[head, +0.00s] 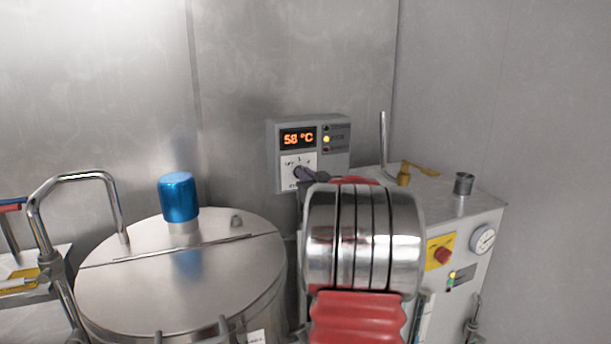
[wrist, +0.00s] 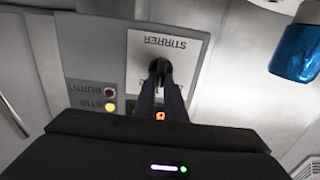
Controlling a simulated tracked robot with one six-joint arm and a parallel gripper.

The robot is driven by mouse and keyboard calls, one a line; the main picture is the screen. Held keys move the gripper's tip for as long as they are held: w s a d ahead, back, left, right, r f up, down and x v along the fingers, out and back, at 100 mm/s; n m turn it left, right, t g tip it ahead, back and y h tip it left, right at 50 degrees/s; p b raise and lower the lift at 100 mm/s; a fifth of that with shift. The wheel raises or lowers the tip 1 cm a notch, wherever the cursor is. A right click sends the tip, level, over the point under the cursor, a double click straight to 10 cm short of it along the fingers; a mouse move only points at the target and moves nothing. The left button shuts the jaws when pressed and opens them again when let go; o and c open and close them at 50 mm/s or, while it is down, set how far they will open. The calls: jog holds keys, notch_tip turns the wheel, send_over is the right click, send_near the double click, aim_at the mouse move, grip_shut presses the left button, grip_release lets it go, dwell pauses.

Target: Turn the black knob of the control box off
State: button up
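The grey control box (head: 340,135) is on the metal wall in the head view, with an orange display reading 58 °C. The black knob (wrist: 160,66) is on its white STIRRER plate (wrist: 140,52), which looks upside down in the wrist view. My gripper (wrist: 161,76) has its dark fingers close together at the knob, with a narrow gap between them, and they look shut on it. In the head view my gripper (head: 306,177) reaches the lower part of the box. The fingers hide much of the knob, so its pointing direction is unclear.
A yellow light (head: 326,139) on the box is lit. A round steel vessel (head: 150,290) with a blue cap (head: 178,197) stands at left. A white machine (head: 480,215) with a gauge and red button stands at right, partly behind my arm.

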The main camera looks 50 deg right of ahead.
grip_shut()
jog(key=shift+n, duration=0.4)
jog(key=n, duration=0.8)
jog(key=shift+w+a+f, duration=0.2)
jog(key=shift+w+a, duration=0.05)
jog(key=shift+a, duration=0.1)
jog(key=shift+n, duration=0.3)
jog(key=o, duration=0.6)
grip_release()
jog(key=shift+s, duration=0.1)
